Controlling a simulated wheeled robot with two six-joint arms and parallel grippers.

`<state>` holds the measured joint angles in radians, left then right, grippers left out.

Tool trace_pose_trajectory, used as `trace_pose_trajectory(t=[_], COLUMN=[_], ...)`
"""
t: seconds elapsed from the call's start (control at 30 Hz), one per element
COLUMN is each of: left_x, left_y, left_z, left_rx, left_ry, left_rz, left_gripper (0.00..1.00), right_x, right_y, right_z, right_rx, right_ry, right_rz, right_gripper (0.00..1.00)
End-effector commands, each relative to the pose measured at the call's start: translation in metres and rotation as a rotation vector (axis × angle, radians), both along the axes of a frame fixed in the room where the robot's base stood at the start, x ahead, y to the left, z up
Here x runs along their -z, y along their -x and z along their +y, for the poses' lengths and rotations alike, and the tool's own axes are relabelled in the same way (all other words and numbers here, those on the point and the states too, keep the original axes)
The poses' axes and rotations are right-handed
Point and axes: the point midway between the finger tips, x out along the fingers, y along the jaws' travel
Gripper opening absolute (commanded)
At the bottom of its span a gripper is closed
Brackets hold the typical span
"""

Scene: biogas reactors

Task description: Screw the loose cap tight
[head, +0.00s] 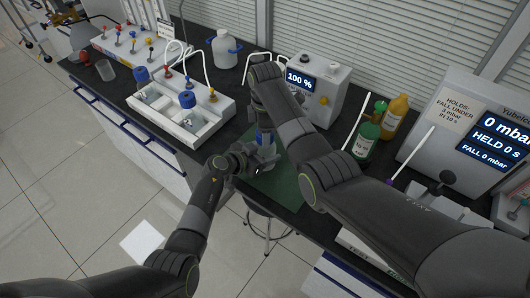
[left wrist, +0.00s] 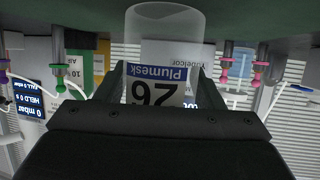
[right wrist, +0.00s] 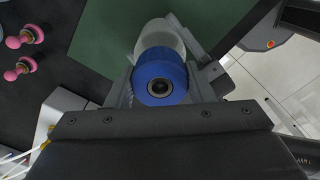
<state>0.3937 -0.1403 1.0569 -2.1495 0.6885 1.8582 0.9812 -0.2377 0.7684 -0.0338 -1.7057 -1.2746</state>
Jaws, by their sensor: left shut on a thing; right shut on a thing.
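A clear reactor bottle (head: 265,158) with a white and blue label stands upright on a green mat (head: 282,186). In the left wrist view the bottle (left wrist: 166,45) appears upside down, with "26" on its label. My left gripper (head: 256,161) is shut around the bottle's body from the side. The blue cap (right wrist: 160,80) sits at the bottle's top, with a dark round port in its middle. My right gripper (head: 263,124) comes from above and is shut on the cap. Whether a gap remains under the cap is hidden.
A white tray (head: 172,127) with two blue-capped bottles stands left of the mat. A "100 %" device (head: 312,88) is behind. A green bottle (head: 368,140) and an amber bottle (head: 394,117) stand right. Pink-knobbed fittings (right wrist: 20,41) lie near the mat.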

Motion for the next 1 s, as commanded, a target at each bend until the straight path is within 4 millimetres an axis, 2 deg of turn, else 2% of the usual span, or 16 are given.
trace_pose_trajectory(t=[0.1, 0.3, 0.63, 0.67, 0.7, 0.83, 1.0], left_x=[0.0006, 0.0006, 0.0006, 0.0006, 0.0006, 0.0005, 0.0006], left_y=[0.0, 0.0, 0.0001, 0.0001, 0.0001, 0.0, -0.0001], left_z=[0.0006, 0.0006, 0.0005, 0.0005, 0.0005, 0.0006, 0.0006], left_rx=[-0.001, -0.001, -0.001, -0.001, -0.001, -0.001, -0.001], left_ry=[-0.002, -0.002, -0.002, -0.002, -0.002, -0.002, -0.001], left_rz=[0.0, 0.0, 0.0, 0.0, 0.0, 0.0, 0.0], left_gripper=[0.0, 0.0, 0.0, 0.0, 0.0, 0.0, 0.0], right_x=[0.0001, 0.0002, 0.0001, 0.0001, 0.0001, 0.0002, 0.0007], right_y=[0.0, 0.0, -0.0001, -0.0001, -0.0001, 0.0003, 0.0016], right_z=[0.0001, 0.0001, 0.0001, 0.0001, 0.0001, 0.0005, 0.0013], right_rx=[0.173, 0.349, 0.371, 0.371, 0.37, 0.369, 0.367], right_ry=[0.0, 0.0, 0.0, 0.0, 0.0, -0.001, 0.0], right_rz=[0.0, -0.001, -0.001, -0.001, -0.001, 0.001, 0.006], right_gripper=[0.21, 0.21, 0.21, 0.49, 0.55, 0.7, 0.7])
